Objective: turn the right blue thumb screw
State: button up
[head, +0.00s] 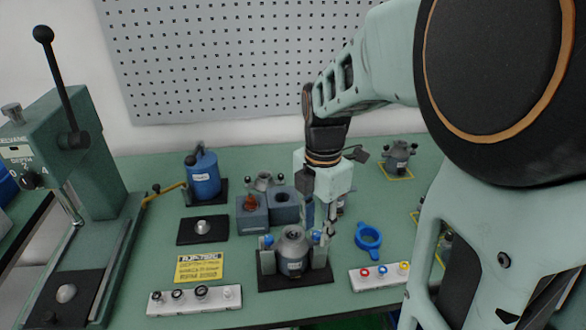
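A grey metal stator housing (293,262) stands upright in a fixture with a black base (312,281). The left blue thumb screw (268,241) sits at the top of the fixture's left post. The right blue thumb screw (316,239) sits at the fixture's right side, partly hidden by my gripper. My gripper (321,229) points down from above, with its fingertips at or just above the right screw. Whether the fingers touch the screw, and how far apart they are, is too small to tell.
White strips with small rings stand front left (166,307) and front right (367,283). Behind are blue-grey blocks (284,210) and a blue cylinder (203,178). A green lever press (87,180) stands at left.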

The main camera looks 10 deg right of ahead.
jog(key=shift+f, duration=0.4)
jog(key=shift+c, duration=0.4)
grip_shut()
jog(key=shift+m, duration=0.3)
jog(key=m, duration=0.3)
jog(key=shift+p, duration=0.4)
jog(key=m, duration=0.4)
jog(key=shift+r+p, duration=0.1)
jog(key=shift+p, duration=0.25)
jog(key=m+p, duration=0.1)
jog(key=m, duration=0.5)
jog(key=shift+m, duration=0.4)
